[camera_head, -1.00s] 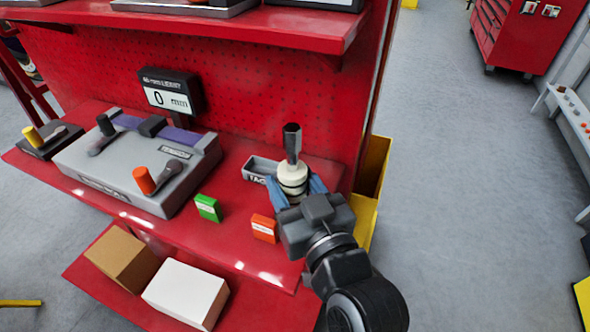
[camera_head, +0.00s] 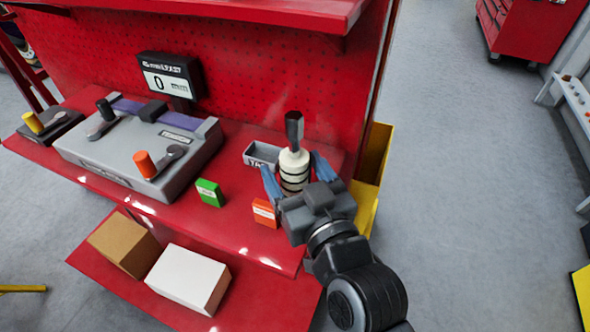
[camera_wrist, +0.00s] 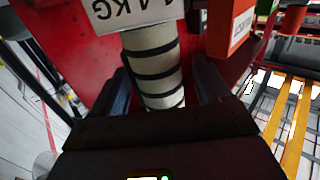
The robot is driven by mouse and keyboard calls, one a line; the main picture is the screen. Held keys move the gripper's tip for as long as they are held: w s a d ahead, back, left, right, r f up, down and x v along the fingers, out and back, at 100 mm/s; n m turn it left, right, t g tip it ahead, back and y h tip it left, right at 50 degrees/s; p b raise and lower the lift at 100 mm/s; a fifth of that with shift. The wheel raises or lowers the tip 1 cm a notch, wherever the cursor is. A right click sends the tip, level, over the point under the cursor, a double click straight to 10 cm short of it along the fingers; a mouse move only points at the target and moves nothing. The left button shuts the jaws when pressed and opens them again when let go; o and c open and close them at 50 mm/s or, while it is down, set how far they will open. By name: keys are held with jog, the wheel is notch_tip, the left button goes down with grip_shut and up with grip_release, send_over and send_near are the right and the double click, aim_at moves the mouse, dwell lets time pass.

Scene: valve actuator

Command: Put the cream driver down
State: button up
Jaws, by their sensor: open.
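The cream driver (camera_head: 295,170) stands upright on the right end of the red bench shelf, with black bands around its cream body and a dark grey tip on top. My gripper (camera_head: 297,178) is open, its blue fingers to either side of the driver with gaps showing. In the wrist view the banded cream body (camera_wrist: 152,60) lies between the two spread fingers (camera_wrist: 160,88). The driver's base is partly hidden by my gripper in the head view.
A small grey tray (camera_head: 262,154) is just behind and left of the driver. An orange box (camera_head: 264,212) and a green box (camera_head: 209,192) stand to the left. A grey device with levers (camera_head: 140,150) and a display (camera_head: 170,77) fill the left side.

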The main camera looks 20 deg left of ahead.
jog(key=shift+r, duration=0.15)
jog(key=shift+s+d, duration=0.25)
jog(key=b+v, duration=0.2)
jog(key=v, duration=0.9)
jog(key=shift+d, duration=0.15)
jog(key=shift+s, duration=0.15)
